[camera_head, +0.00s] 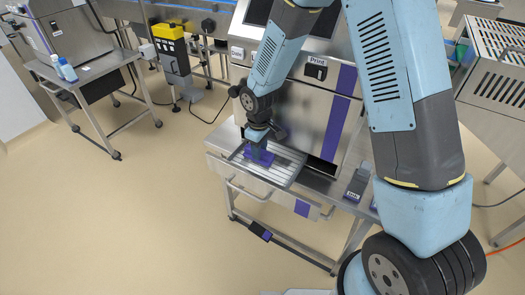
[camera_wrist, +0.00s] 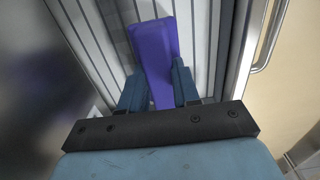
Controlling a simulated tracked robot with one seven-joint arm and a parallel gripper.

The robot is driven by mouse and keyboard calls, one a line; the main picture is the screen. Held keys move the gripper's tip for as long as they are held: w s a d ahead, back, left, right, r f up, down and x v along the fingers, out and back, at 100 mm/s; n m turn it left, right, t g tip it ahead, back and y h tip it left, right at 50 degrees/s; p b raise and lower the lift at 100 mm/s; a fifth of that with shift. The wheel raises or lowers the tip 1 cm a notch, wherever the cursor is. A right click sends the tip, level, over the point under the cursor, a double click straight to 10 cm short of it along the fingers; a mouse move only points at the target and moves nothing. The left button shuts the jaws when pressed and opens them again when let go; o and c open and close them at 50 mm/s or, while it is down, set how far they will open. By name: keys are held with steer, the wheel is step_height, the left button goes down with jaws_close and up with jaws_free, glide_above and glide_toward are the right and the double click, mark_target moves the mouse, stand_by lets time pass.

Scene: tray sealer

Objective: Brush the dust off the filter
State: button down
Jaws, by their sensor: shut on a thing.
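My gripper (camera_head: 258,147) points down over the front ledge of the steel machine. It is shut on a purple brush (camera_head: 262,158), which is low over the filter or touching it; I cannot tell which. In the wrist view my gripper's two blue fingers (camera_wrist: 160,94) lie on either side of the brush (camera_wrist: 155,48), whose long purple body extends away from me. The filter (camera_head: 285,170) looks like a pale slatted metal panel lying on the ledge; its slats also show in the wrist view (camera_wrist: 204,40). The brush's bristles are hidden, and dust is too small to tell.
A bar handle (camera_head: 247,191) sticks out at the ledge's front, and it shows at right in the wrist view (camera_wrist: 271,35). Dark labelled holders (camera_head: 357,184) stand right of the filter. A side table (camera_head: 95,72) with bottles is at far left. The floor in front is clear.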

steer(key=shift+w+a, duration=0.3)
steer(key=shift+a, duration=0.2)
steer(key=shift+w+a, duration=0.25)
steer(key=shift+a, duration=0.2)
steer(key=shift+s+d+f, duration=0.1)
steer(key=shift+s+d, duration=0.35)
steer(key=shift+d, duration=0.3)
steer(key=shift+s+d, duration=0.4)
steer(key=shift+d, duration=0.35)
